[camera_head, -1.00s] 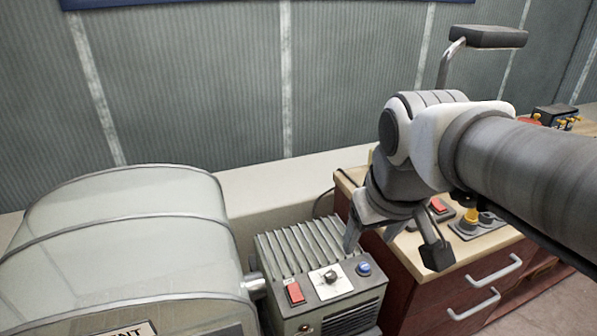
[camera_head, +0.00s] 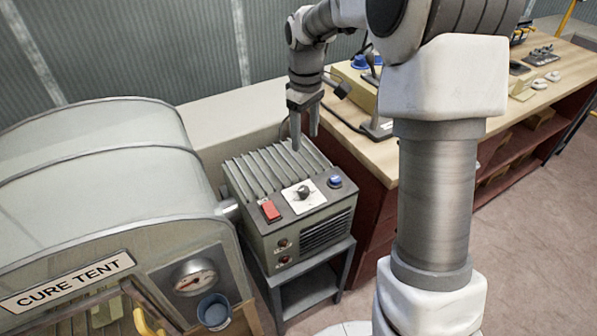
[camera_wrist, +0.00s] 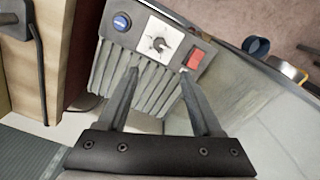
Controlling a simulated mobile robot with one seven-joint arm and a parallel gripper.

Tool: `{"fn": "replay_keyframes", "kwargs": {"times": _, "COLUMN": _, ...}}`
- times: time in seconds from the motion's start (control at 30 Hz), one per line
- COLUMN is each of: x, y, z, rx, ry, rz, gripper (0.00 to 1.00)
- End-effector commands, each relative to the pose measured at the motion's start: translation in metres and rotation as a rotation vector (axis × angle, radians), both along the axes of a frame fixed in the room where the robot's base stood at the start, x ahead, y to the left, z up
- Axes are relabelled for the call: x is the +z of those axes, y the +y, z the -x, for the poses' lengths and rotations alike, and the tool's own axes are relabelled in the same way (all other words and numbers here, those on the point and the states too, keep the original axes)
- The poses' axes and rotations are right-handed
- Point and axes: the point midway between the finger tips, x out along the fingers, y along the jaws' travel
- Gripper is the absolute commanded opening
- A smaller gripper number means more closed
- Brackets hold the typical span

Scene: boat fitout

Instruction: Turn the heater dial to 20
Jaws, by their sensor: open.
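The heater (camera_head: 290,200) is a grey-green box with a ribbed top, standing on a small dark stand beside the cure tent. Its heater dial (camera_head: 303,192) is a dark knob on a white square plate, between a red switch (camera_head: 270,210) and a blue button (camera_head: 335,181). In the wrist view the dial (camera_wrist: 159,44) lies beyond the fingertips, near the top middle; its scale numbers are too small to read. My gripper (camera_head: 304,142) is open and empty, fingers pointing down above the back ribs of the heater, apart from the dial. The fingers also show in the wrist view (camera_wrist: 158,75).
The cure tent (camera_head: 110,180) with a gauge (camera_head: 193,277) and a blue cup (camera_head: 214,311) stands left of the heater. A wooden workbench (camera_head: 380,155) with several items stands to the right. A corrugated wall is behind.

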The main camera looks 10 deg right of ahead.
Motion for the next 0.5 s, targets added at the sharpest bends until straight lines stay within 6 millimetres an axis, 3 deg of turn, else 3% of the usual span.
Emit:
{"fn": "replay_keyframes", "kwargs": {"times": 0.27, "x": -0.028, "y": 0.0, "z": -0.002, "rx": 0.009, "ry": 0.008, "rz": -0.002, "gripper": 0.67}}
{"fn": "replay_keyframes", "kwargs": {"times": 0.5, "x": -0.08, "y": 0.0, "z": -0.002, "rx": 0.008, "ry": 0.009, "rz": -0.003, "gripper": 0.67}}
